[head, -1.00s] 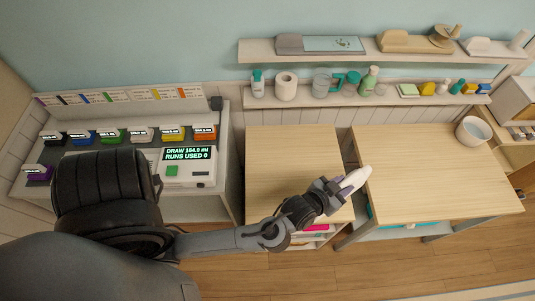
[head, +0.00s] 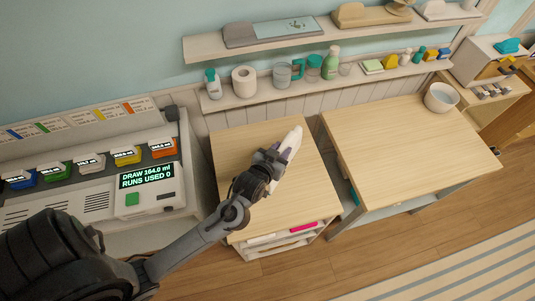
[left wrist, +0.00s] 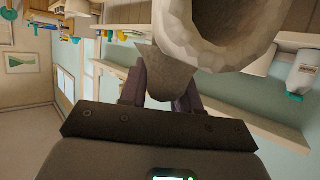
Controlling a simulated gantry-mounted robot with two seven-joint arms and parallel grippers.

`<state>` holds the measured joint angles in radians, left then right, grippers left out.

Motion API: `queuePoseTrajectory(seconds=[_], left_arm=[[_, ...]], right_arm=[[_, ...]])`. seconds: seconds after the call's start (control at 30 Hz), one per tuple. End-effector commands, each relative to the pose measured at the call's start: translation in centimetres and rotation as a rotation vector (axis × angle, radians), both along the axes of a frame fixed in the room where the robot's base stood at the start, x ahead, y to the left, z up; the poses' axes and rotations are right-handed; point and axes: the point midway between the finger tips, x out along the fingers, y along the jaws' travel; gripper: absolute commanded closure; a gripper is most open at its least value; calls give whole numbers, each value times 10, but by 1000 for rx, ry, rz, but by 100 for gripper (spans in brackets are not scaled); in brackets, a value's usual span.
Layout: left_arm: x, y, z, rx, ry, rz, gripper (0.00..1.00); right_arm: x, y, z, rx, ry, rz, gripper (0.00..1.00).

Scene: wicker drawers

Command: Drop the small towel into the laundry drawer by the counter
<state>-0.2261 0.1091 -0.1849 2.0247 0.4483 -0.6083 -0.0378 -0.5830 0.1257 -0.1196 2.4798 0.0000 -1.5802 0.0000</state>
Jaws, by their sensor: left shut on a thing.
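My left gripper (head: 272,160) is shut on the small towel (head: 291,144), a narrow off-white piece, and holds it over the left wooden counter (head: 232,142). In the left wrist view the gripper's dark fingers (left wrist: 158,88) close around greyish cloth (left wrist: 172,72). A large pale, rough-edged loop (left wrist: 225,45) fills the top there; I cannot tell whether it is part of the towel. I cannot pick out the laundry drawer for certain. My right gripper is not in view.
A second wooden table (head: 400,145) stands to the right across a narrow gap, with a white bowl (head: 441,97) on it. Wall shelves (head: 330,83) hold bottles and rolls behind. An open shelf (head: 282,242) under the left counter holds pink and white items. A dispensing machine (head: 150,190) stands left.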

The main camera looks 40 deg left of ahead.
Motion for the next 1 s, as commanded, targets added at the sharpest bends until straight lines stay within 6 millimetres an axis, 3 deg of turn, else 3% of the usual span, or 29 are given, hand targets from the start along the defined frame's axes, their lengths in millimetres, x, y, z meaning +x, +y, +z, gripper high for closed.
queuePoseTrajectory(seconds=[0.13,0.3,0.53,0.83,1.0], left_arm=[[0,30,-17,5,2,1,100],[1,50,-29,2,0,-1,100],[1,57,-38,-1,1,0,100],[1,57,-71,-1,1,-1,100],[1,56,-74,-2,-1,0,100]], right_arm=[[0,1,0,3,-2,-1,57],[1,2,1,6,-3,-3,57],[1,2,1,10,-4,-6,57],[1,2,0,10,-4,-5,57],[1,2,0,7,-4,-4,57]])
